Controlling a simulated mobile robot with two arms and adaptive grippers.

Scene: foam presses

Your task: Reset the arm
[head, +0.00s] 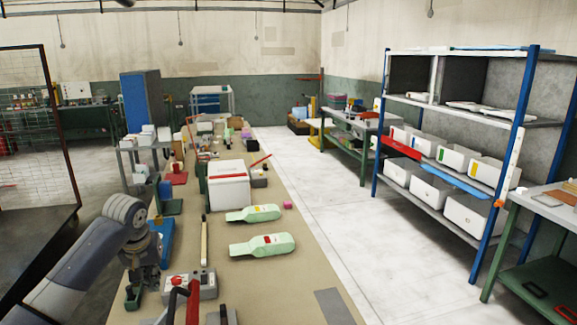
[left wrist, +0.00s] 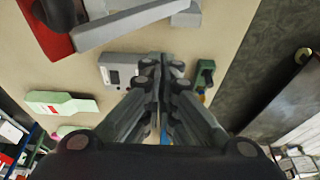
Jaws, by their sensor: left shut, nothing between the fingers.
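My left arm comes in from the left in the head view, and its dark gripper (head: 148,272) points down over the near left part of the long bench (head: 285,280). In the left wrist view the fingertips of my left gripper (left wrist: 161,66) are together with nothing between them. A grey control box (head: 203,284) stands just right of the gripper; in the left wrist view a grey box (left wrist: 122,72) shows beside the fingertips. Whether they touch anything is not clear. My right gripper is not in view.
Two pale green bottle shapes (head: 262,246) lie on the bench beyond the grey box, near a white container (head: 228,187). A red-handled lever (head: 192,302) rises at the near edge. A loaded shelf rack (head: 455,125) stands right. The floor (head: 350,215) between is clear.

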